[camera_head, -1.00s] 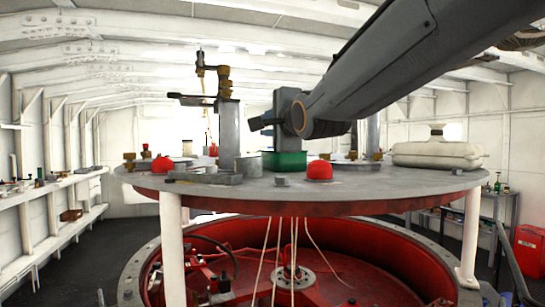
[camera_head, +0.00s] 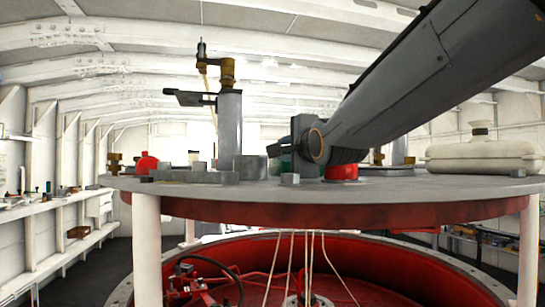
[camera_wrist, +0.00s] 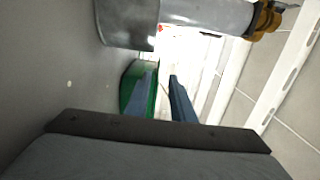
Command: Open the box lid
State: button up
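The box appears to be the green one on the round grey table. In the head view only a sliver of the green box (camera_head: 287,158) shows behind my wrist. In the wrist view the green box (camera_wrist: 128,88) is beyond my fingers, partly covered by the left one. Its lid cannot be made out. My gripper (camera_wrist: 163,88) is open, its two blue-grey fingers apart with nothing seen between them. In the head view my gripper (camera_head: 277,149) is low over the table, and whether it touches the box cannot be told.
The round table (camera_head: 420,186) carries a grey post (camera_head: 229,128) with brass fittings left of my gripper. A pale case (camera_head: 480,156) lies at the right. A red round pit (camera_head: 360,260) is below.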

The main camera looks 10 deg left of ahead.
jog(key=shift+w, duration=0.3)
jog(key=p+x, duration=0.3)
jog(key=x, duration=0.8)
jog(key=shift+w+a+p, duration=0.15)
jog(key=shift+w+p, duration=0.05)
jog(key=shift+p, duration=0.15)
grip_shut()
dwell(0.9)
